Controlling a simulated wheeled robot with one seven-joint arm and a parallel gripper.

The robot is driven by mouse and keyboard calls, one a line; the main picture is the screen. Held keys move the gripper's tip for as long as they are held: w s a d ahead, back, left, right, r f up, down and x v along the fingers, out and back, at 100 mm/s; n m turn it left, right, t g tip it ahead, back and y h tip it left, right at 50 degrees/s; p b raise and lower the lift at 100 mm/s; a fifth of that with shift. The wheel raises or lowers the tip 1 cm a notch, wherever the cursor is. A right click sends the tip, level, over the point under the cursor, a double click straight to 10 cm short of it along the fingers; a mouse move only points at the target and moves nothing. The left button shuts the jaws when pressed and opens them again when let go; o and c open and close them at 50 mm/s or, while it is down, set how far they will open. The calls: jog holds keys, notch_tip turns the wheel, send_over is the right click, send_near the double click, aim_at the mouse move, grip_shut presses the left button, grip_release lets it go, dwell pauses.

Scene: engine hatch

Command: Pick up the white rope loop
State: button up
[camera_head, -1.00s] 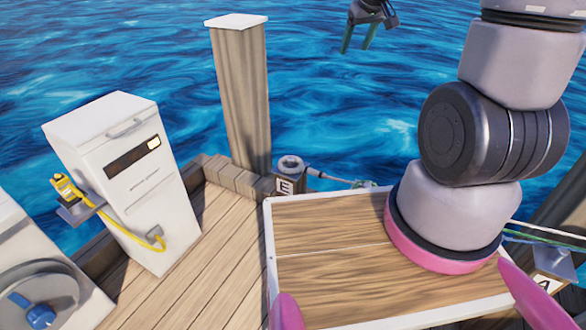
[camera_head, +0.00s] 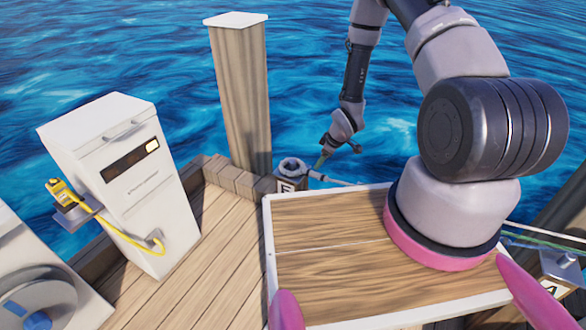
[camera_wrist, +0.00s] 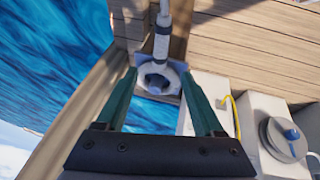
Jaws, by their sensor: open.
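The white rope loop (camera_head: 284,166) sits on a small bracket marked with a letter at the dock edge, beside the wooden post. In the wrist view the loop (camera_wrist: 172,76) shows as a pale ring around a dark centre, with its rope leading toward the top of the picture. My gripper (camera_head: 338,155) is above the water just right of the loop in the head view. Its green fingers are apart and empty. In the wrist view the loop appears between the fingertips; I cannot tell the remaining distance. Nothing is held.
A wooden post (camera_head: 240,95) stands just behind the loop. A white dispenser cabinet (camera_head: 125,185) with a yellow hose (camera_head: 120,235) is on the left. A wood-topped panel with a white rim (camera_head: 330,225) lies in front, below my arm. Water lies beyond the edge.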

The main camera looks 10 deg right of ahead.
aim_at(313, 172)
jog(key=x, duration=1)
jog(key=shift+f, duration=0.15)
grip_shut()
